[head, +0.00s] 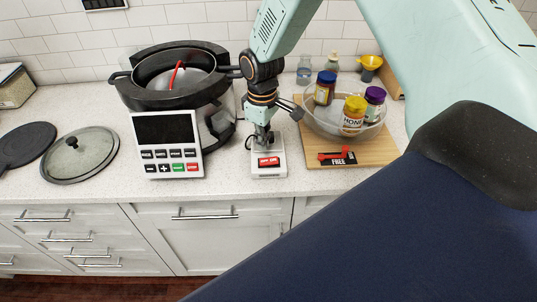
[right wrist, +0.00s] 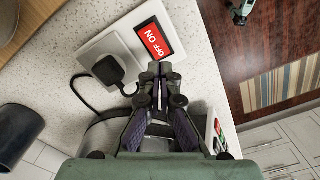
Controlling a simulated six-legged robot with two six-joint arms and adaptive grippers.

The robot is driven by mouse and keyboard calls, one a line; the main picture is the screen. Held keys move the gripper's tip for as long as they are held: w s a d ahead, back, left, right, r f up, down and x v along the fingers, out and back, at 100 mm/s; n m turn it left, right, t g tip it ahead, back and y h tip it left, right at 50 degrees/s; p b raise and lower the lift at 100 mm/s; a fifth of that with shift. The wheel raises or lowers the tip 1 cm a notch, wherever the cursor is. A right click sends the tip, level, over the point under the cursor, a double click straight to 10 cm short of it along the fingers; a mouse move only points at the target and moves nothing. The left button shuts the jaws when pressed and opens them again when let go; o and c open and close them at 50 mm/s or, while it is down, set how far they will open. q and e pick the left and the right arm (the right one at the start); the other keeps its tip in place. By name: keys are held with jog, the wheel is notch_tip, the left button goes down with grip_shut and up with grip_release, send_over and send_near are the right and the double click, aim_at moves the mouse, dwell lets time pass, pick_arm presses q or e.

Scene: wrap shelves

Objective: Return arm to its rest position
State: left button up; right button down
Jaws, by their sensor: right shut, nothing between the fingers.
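My right gripper (head: 264,138) is above the counter, just behind a white switch box with a red rocker switch (head: 269,162). In the right wrist view its fingers (right wrist: 158,72) are shut and empty, with the tips close to the edge of the red OFF/ON switch (right wrist: 154,40). I cannot tell whether they touch it. A black plug (right wrist: 110,72) sits in the socket beside the switch. My right arm (head: 290,30) reaches down from the top right. My left gripper is not in view.
A cooker with a black rim (head: 160,98) and a keypad panel (head: 168,145) stands left of the gripper. At right, a clear bowl (head: 378,131) of jars rests on a wooden board (head: 384,153). A glass lid (head: 80,155) lies at left. The front counter strip is mostly clear.

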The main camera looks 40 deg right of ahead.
jog(key=shift+r+p, duration=0.65)
jog(key=shift+r, duration=0.3)
jog(key=shift+f, duration=0.1)
